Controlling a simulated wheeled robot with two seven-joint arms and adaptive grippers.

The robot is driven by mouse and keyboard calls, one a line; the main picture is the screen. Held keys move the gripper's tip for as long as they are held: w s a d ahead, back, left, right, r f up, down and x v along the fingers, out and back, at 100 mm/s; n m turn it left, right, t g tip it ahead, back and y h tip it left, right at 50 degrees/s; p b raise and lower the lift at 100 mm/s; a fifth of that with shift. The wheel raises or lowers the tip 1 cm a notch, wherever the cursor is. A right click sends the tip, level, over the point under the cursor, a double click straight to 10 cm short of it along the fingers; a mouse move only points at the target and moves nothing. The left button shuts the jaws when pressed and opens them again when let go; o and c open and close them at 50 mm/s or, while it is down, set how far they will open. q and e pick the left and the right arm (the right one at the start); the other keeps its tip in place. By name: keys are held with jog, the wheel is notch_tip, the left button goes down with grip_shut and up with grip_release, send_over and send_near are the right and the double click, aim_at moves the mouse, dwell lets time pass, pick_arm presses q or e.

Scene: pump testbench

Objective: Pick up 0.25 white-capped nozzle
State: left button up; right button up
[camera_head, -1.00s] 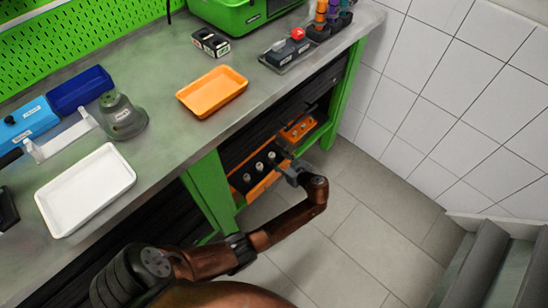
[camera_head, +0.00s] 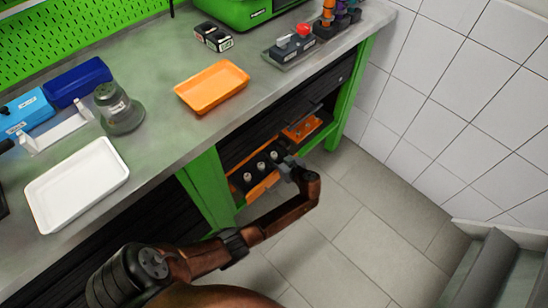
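Several small white-capped nozzles stand upright in a black holder in the open orange drawer under the bench. They are a left one (camera_head: 247,177), a middle one (camera_head: 261,167) and a right one (camera_head: 274,156). Their size labels are too small to read. My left gripper (camera_head: 284,166) is at the drawer's front edge, just right of and below the right nozzle. Its fingers are small and dark against the drawer, so I cannot tell whether they are open or touch a nozzle. My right gripper is not in view.
More items sit in an orange drawer section (camera_head: 302,128) to the right. A green bench leg (camera_head: 207,190) stands left of the drawer. The tiled floor (camera_head: 350,235) is clear.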

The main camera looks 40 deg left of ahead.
pick_arm(q)
grip_shut()
dwell(0.5)
